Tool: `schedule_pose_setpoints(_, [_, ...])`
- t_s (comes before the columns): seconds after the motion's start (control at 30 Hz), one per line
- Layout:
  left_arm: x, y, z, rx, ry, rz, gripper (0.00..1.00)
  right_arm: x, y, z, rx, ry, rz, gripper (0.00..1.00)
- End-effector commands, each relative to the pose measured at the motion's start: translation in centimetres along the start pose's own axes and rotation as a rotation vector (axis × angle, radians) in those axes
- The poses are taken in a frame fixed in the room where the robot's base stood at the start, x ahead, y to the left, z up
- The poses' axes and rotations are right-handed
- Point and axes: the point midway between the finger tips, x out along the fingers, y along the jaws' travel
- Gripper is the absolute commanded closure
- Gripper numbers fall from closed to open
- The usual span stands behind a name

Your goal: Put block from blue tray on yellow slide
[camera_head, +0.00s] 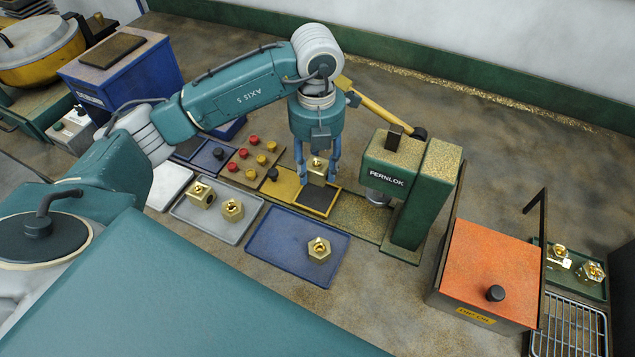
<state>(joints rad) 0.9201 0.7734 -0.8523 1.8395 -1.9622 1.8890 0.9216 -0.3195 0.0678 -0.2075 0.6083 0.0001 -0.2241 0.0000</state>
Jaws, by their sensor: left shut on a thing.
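My left gripper (318,176) comes down from above at the press and is shut on a brass block (317,168). The block is upright, between the two blue fingers, over the rear part of the yellow slide (318,212) with its dark pad. I cannot tell whether the block's underside touches the slide. The blue tray (270,262) lies in front of the slide, with one brass hex block (319,249) on its right side. My right gripper is out of view.
The green FERNLOK press (420,190) with a yellow lever stands just right of the slide. A grey tray (185,212) with two brass blocks lies left of the blue tray. An orange-lidded box (492,262) is at the right. A button panel (252,160) is left of the gripper.

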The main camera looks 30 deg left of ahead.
Motion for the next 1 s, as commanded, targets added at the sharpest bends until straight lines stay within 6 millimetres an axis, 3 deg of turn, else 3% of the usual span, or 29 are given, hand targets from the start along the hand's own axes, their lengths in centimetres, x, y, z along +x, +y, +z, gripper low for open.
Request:
schedule_pose_setpoints(0.13, [1.9,0.0,0.0,0.001,0.0,0.0,1.0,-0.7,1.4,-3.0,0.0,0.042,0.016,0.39])
schedule_pose_setpoints(0.27, [2.7,0.0,0.1,0.001,-0.002,-0.002,1.0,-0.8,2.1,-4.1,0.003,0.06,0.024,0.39])
schedule_pose_setpoints(0.6, [6.7,0.0,0.1,0.0,-0.001,-0.001,1.0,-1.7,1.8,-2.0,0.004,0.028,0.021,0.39])
schedule_pose_setpoints(0.97, [7.3,0.0,0.1,0.001,-0.003,-0.001,1.0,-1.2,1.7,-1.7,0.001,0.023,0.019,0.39])
schedule_pose_setpoints(1.0, [7.4,0.0,0.0,0.001,-0.001,0.0,0.58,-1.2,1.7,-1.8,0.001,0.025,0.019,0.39])
